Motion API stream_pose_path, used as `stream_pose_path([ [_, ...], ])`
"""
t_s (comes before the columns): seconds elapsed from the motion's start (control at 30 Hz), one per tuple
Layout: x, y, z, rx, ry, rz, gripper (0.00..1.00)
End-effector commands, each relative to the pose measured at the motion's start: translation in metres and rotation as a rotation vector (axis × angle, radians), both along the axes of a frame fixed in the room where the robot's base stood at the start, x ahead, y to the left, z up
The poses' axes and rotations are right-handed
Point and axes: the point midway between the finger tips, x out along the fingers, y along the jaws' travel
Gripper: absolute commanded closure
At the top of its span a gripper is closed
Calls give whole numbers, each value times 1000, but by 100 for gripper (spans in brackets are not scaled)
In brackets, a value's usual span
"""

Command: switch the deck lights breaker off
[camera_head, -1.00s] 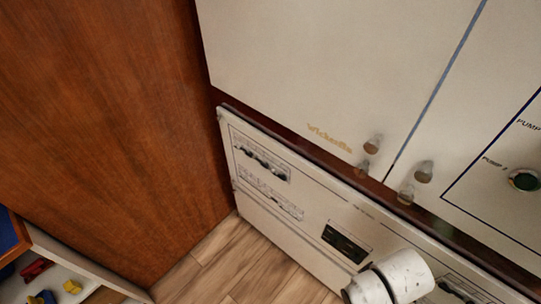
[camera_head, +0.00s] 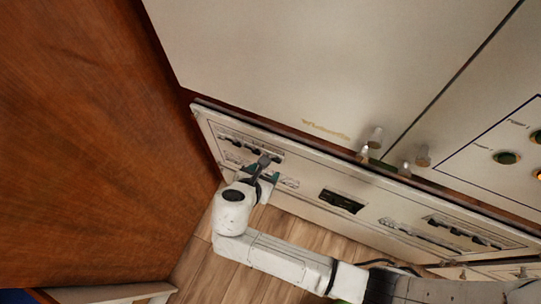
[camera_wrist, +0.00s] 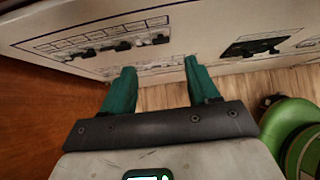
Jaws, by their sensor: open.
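A pale panel (camera_head: 300,172) below the white cabinet carries rows of dark breakers. The upper left row (camera_head: 240,143) also shows in the wrist view (camera_wrist: 105,47), with several dark levers. A second left row (camera_wrist: 145,67) lies below it, partly hidden by my fingers. The labels are too small to read, so I cannot tell which breaker is the deck lights one. My gripper (camera_head: 266,170) is in front of the left rows. In the wrist view, its two green fingers (camera_wrist: 160,75) are apart with nothing between them. Contact with the panel cannot be told.
A dark display window (camera_head: 341,201) sits mid-panel, and more breaker rows (camera_head: 465,231) are at the right. Cabinet knobs (camera_head: 374,138) stick out above the panel. A brown wooden wall (camera_head: 80,150) stands close on the left. Wooden floor (camera_head: 200,262) lies below.

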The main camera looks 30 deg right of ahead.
Motion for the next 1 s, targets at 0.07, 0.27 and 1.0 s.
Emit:
stream_pose_path([
  [0.07,4,-7,-8,0,2,-3,40],
  [0.27,19,-28,-34,2,1,-6,40],
  [1.0,41,-58,-71,4,-2,-4,40],
])
